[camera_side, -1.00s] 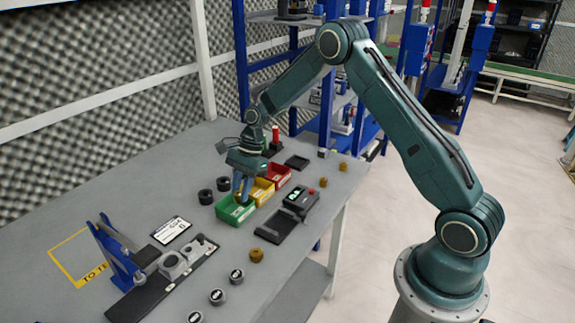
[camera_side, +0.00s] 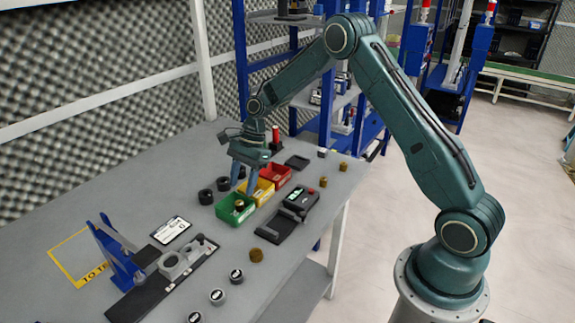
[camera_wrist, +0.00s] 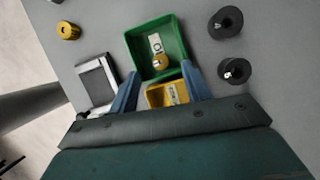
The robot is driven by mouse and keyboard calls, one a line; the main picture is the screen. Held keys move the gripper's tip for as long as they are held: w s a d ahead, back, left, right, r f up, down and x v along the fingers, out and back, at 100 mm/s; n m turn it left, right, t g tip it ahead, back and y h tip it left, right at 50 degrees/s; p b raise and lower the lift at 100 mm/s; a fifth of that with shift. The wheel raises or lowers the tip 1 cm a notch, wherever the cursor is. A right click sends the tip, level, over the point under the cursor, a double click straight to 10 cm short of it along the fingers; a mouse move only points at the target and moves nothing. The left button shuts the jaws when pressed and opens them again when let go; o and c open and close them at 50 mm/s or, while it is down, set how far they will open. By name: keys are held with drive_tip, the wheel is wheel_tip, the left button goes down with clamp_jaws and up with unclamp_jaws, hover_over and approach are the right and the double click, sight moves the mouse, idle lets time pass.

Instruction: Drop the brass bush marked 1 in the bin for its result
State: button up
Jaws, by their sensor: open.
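A brass bush (camera_side: 239,205) lies in the green bin (camera_side: 236,217). In the wrist view the bush (camera_wrist: 160,61) rests on the floor of the green bin (camera_wrist: 133,50), beside a pale label; I cannot read a number on the bush. The yellow bin (camera_side: 259,194) and the red bin (camera_side: 276,176) stand behind it in a row. My gripper (camera_side: 245,189) is open and empty above the bins. Its two blue fingers (camera_wrist: 160,85) show in the wrist view, apart from the bush.
A dark device with a lit display (camera_side: 301,198) stands right of the bins. Black rings (camera_side: 206,196) lie to the left. A blue stand (camera_side: 115,255) is at left.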

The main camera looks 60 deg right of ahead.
drive_tip(key=v, duration=1.1)
drive_tip(key=shift+r, duration=0.15)
drive_tip(key=shift+d, duration=0.1)
drive_tip(key=s+a+r+n+t+h, duration=0.1)
drive_tip(key=s+a+r+n, duration=0.35)
drive_tip(key=s+r, duration=0.25)
drive_tip(key=s+a+r+n+t+h, duration=0.1)
drive_tip(key=s+a+r+n, duration=0.2)
drive_tip(key=s+r+n, duration=0.4)
drive_tip(key=s+f+n+t+h, duration=0.1)
drive_tip(key=s+n, duration=0.7)
drive_tip(key=s, duration=1.1)
drive_tip(key=shift+f+t+h, duration=0.25)
drive_tip(key=shift+t+h, duration=0.45)
drive_tip(key=shift+t, duration=0.3)
